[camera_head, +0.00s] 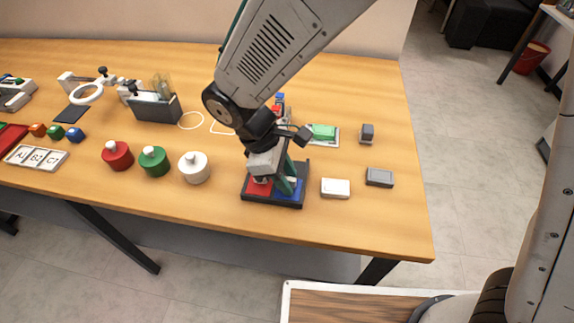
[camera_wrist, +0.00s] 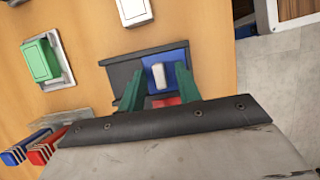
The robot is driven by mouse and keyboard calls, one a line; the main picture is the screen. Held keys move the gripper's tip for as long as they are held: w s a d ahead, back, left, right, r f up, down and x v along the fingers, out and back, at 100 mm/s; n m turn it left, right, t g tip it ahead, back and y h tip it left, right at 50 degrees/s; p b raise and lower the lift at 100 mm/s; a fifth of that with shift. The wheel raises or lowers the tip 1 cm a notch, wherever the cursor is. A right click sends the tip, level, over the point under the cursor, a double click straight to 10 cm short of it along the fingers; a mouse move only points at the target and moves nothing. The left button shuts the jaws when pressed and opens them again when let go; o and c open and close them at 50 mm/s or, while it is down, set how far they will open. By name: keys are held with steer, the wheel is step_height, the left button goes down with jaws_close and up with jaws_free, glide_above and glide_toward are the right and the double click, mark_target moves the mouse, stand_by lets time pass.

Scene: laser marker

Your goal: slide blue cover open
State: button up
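The blue cover (camera_head: 294,194) lies on a dark tray (camera_head: 272,203) near the table's front edge, beside a red cover (camera_head: 258,188). In the wrist view the blue cover (camera_wrist: 176,56) bears a white handle (camera_wrist: 159,76), and part of the red cover (camera_wrist: 165,102) shows below it. My gripper (camera_wrist: 158,72) is open, its two green fingers standing on either side of the white handle with gaps visible. In the head view my gripper (camera_head: 287,184) points down over the tray and hides part of both covers. Whether the fingertips touch the cover is unclear.
A white block (camera_head: 335,188) and a grey block (camera_head: 379,177) lie right of the tray. A green block on a plate (camera_head: 322,132) is behind. White (camera_head: 194,168), green (camera_head: 154,161) and red (camera_head: 117,155) knobbed pieces stand to the left.

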jaws_close()
steer(key=shift+w+d, duration=0.15)
steer(key=shift+w, duration=1.4)
steer(key=shift+w+d, duration=0.1)
steer(key=shift+w, duration=1.45)
jaws_free()
steer(key=shift+r, duration=0.1)
steer(key=v, duration=0.7)
steer(key=shift+r, duration=0.35)
steer(key=shift+a, duration=0.1)
